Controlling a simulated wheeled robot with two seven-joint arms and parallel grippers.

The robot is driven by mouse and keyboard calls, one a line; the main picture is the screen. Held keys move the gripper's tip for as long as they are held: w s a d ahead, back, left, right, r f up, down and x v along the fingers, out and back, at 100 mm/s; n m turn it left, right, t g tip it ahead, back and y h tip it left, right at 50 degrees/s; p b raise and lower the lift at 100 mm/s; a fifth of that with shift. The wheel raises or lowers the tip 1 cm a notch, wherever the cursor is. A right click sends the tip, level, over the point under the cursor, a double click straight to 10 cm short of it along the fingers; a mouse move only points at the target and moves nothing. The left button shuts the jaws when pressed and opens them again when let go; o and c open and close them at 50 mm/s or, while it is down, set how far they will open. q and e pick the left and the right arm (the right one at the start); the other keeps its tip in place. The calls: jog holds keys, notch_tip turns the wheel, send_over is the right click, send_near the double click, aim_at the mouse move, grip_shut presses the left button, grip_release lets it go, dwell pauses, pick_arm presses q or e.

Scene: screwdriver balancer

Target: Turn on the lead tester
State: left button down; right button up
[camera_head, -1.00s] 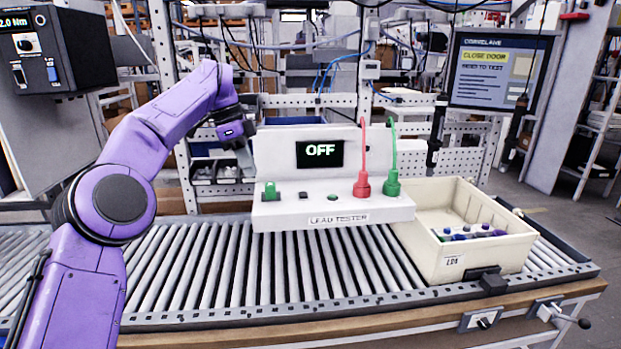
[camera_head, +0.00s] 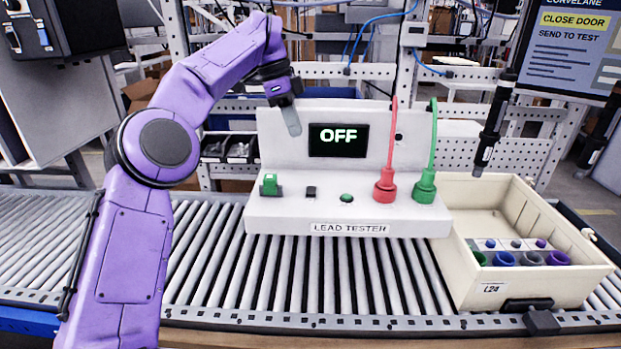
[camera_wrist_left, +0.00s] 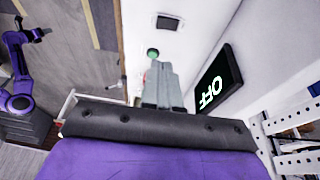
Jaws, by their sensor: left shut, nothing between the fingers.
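The lead tester (camera_head: 275,215) is a white box on the roller conveyor. Its dark display (camera_head: 338,140) reads OFF, and the display also shows in the left wrist view (camera_wrist_left: 213,85). On its lower ledge are a green connector (camera_head: 269,186), a small black switch (camera_head: 311,192), a round green button (camera_head: 346,198), a red plug (camera_head: 385,188) and a green plug (camera_head: 425,189). My left gripper (camera_head: 293,128) is shut and empty, pointing down above the ledge, left of the display. In the left wrist view, the green button (camera_wrist_left: 153,53) and black switch (camera_wrist_left: 167,22) lie beyond the fingertips.
A cream bin (camera_head: 455,270) labelled L24, with several coloured round parts inside, stands right of the tester. A black tool (camera_head: 493,125) hangs above the bin. Rollers (camera_head: 300,275) in front of the tester are clear. A monitor (camera_head: 575,45) is at the upper right.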

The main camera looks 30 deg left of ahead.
pick_arm(q)
jog(key=s, duration=0.1)
jog(key=b, duration=0.3)
send_near(312, 193)
jog(key=shift+w+d, duration=0.2)
jog(key=shift+w, duration=0.3)
jog(key=shift+w+d, duration=0.2)
jog(key=shift+w, duration=0.3)
jog(key=f, duration=0.3)
jog(key=s+d+f, duration=0.1)
jog(key=f, duration=0.1)
jog(key=shift+f+p, duration=0.15)
jog(key=shift+p, duration=0.15)
jog(key=shift+w+f, duration=0.1)
jog(key=shift+f, duration=0.2)
pick_arm(e)
jog(key=shift+s+f, duration=0.2)
jog(key=shift+f, duration=1)
pick_arm(q)
jog(key=shift+r, duration=0.1)
